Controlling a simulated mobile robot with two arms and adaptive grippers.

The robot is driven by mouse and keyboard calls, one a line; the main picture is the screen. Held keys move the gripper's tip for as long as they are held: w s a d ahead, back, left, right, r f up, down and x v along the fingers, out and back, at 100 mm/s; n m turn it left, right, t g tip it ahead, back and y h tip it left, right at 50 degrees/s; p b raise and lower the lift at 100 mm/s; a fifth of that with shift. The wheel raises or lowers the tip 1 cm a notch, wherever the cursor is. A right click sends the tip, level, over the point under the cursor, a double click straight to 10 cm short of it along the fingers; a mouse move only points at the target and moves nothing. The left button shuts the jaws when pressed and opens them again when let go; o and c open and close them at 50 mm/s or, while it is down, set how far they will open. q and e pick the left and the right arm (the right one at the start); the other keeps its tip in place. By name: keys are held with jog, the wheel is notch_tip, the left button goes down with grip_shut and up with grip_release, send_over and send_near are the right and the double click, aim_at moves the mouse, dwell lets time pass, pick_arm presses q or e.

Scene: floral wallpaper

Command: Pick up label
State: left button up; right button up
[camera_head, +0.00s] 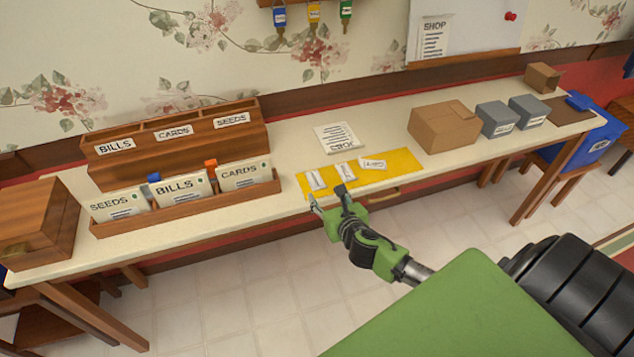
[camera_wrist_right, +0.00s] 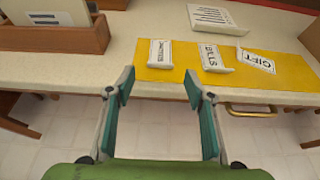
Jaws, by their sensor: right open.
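Several small white labels lie on a yellow mat (camera_head: 402,160) at the table's front edge. In the right wrist view the left label (camera_wrist_right: 160,53) has print too small to read, the middle label (camera_wrist_right: 214,57) reads BILLS, and the right label (camera_wrist_right: 256,61) reads GIFT and lies tilted. In the head view these are the left label (camera_head: 316,180), middle label (camera_head: 346,170) and right label (camera_head: 373,163). My right gripper (camera_head: 327,198) is open and empty in front of the mat's left part; its fingers also show in the wrist view (camera_wrist_right: 158,88). My left gripper is not in view.
A wooden letter rack (camera_head: 185,205) with SEEDS, BILLS and CARDS envelopes stands left of the mat. A cardboard box (camera_head: 443,128) and grey boxes (camera_head: 495,119) stand to the right. A printed sheet (camera_head: 337,137) lies behind the mat. A drawer handle (camera_wrist_right: 250,110) is below the edge.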

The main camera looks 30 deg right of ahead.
aim_at(322, 195)
jog(key=x, duration=0.4)
jog(key=shift+w+d+r, duration=0.1)
jog(key=shift+w+r, duration=0.1)
jog(key=c, duration=0.8)
jog(key=shift+c, duration=0.2)
jog(key=shift+r, duration=0.1)
